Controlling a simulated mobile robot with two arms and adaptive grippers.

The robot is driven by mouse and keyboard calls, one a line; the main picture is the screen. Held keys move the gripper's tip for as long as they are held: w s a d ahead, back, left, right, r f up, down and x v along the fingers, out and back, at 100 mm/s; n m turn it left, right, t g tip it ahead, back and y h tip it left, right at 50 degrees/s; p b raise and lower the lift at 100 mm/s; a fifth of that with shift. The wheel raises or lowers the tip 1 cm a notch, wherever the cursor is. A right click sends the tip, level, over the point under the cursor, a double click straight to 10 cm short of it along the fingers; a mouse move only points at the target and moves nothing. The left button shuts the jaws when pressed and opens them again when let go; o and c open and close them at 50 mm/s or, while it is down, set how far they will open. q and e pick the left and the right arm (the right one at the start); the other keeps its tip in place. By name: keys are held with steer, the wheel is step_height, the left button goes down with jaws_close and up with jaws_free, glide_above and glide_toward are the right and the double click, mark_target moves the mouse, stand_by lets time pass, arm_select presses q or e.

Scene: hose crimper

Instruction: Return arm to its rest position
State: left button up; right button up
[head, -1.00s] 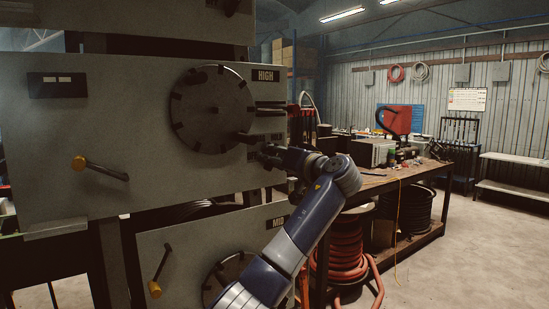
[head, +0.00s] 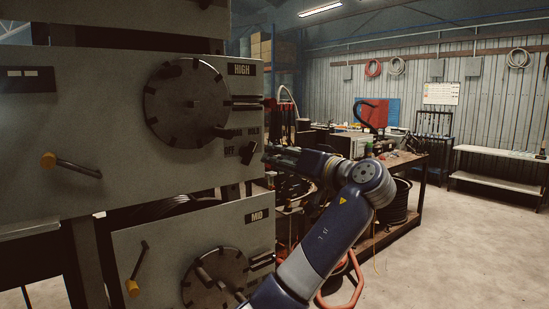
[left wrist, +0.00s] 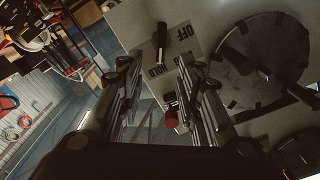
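My left gripper (head: 272,155) shows in the head view just right of the edge of the grey HIGH panel (head: 90,150). In the left wrist view my left gripper (left wrist: 162,95) has its two fingers spread apart, with nothing held between them. A dark switch lever (head: 248,152) sits on the panel by the OFF and HOLD labels, close to the left of the fingertips. The lever (left wrist: 160,42) also shows in the left wrist view, beyond the fingers and apart from them. My right gripper is in neither view.
A round dark wheel (head: 187,103) sits on the HIGH panel. The MID panel (head: 160,245) stands below, left of my forearm. A workbench (head: 408,160) with tools stands behind my arm. Open floor (head: 470,245) lies to the right.

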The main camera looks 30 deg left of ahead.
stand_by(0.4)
arm_select(q)
steer(key=w+d+f+m+t+h+b, duration=0.1)
steer(key=w+f+m+h, duration=0.3)
steer(key=f, duration=1.1)
steer(key=w+f+m+t+h, duration=0.1)
steer(key=w+f+m, duration=0.35)
steer(key=f, duration=1.15)
steer(key=s+d+f+m+g+h, duration=0.1)
steer(key=s+f+h, duration=0.15)
steer(key=f, duration=0.95)
steer(key=s+d+f+m+h+b, duration=0.1)
steer(key=s+f+h, duration=0.15)
steer(key=f, duration=0.95)
steer(key=s+d+f+m+g+h, duration=0.15)
steer(key=s+f, duration=0.25)
steer(key=f, duration=0.8)
steer(key=s+d+f+g+h+b, duration=0.1)
steer(key=s+d+f+g+h, duration=0.2)
steer(key=s+f, duration=2.35)
steer(key=s, duration=0.7)
steer(key=s+d+f+n+g+h, duration=0.1)
steer(key=s+f, duration=0.3)
steer(key=s, duration=0.8)
steer(key=s+f+n+g+h+b, duration=0.1)
steer(key=s+f, duration=0.3)
steer(key=s, duration=0.7)
steer(key=shift+s+d+f, duration=0.2)
steer(key=shift+d+f, duration=0.1)
steer(key=shift+d, duration=0.05)
